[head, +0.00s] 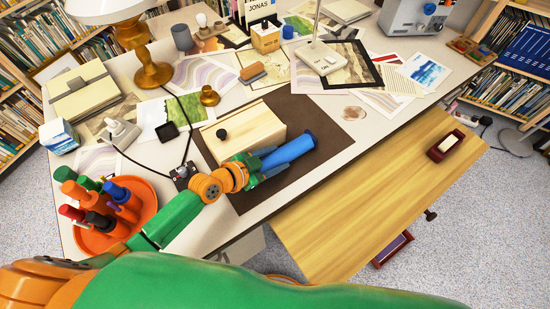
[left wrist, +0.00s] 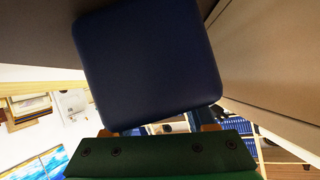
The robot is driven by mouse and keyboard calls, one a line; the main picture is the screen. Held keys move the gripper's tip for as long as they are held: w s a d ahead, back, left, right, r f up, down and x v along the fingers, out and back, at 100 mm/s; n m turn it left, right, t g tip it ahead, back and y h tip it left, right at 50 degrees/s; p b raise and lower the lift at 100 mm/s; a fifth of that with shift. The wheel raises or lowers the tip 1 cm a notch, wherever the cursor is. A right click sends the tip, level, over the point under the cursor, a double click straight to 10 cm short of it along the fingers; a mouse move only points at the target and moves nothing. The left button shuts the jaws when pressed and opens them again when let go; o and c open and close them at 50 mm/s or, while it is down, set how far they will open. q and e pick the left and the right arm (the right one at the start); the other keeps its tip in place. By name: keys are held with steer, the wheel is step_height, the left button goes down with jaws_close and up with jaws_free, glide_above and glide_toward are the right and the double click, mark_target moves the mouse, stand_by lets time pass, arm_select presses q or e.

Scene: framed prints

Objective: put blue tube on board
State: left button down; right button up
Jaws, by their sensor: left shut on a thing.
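The blue tube (head: 289,150) is in my left gripper (head: 266,166), which is shut on its near end. In the head view it lies tilted over the dark brown desk mat (head: 325,128), just right of a pale wooden box. I cannot tell whether it touches the mat. In the left wrist view the dark blue tube (left wrist: 148,62) fills the upper middle, close to the camera. A wooden pull-out board (head: 395,190) extends from the desk's front, right of the tube. My right gripper is not in view.
The wooden box (head: 250,127) with a black knob stands beside my gripper. An orange tray (head: 92,239) holds several coloured tubes at left. A dark red object (head: 446,146) lies near the pull-out board's far end. The board's middle is clear.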

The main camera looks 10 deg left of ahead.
arm_select(q)
steer(key=c, duration=0.7)
jaws_free()
steer(key=shift+f, duration=0.15)
steer(key=shift+o, duration=0.9)
